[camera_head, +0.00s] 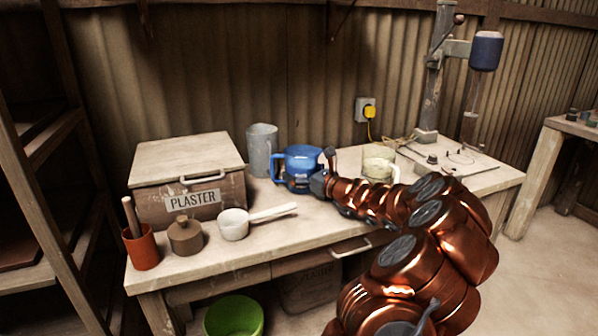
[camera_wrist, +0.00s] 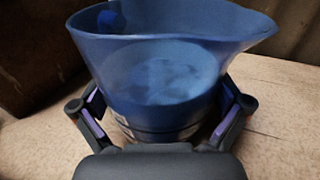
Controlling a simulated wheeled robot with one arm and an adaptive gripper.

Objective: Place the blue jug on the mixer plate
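The blue jug (camera_head: 301,162) stands upright on the bench near its middle, with its handle to the left and spout to the right. My gripper (camera_head: 322,180) is at its right front side. The mixer (camera_head: 430,90) stands at the bench's right end, with a dark motor head on a post. Its pale plate (camera_head: 470,160) lies at its foot.
A white scoop (camera_head: 235,224), brown pot (camera_head: 185,236), red cup (camera_head: 141,247) and plaster box (camera_head: 188,184) are at left.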

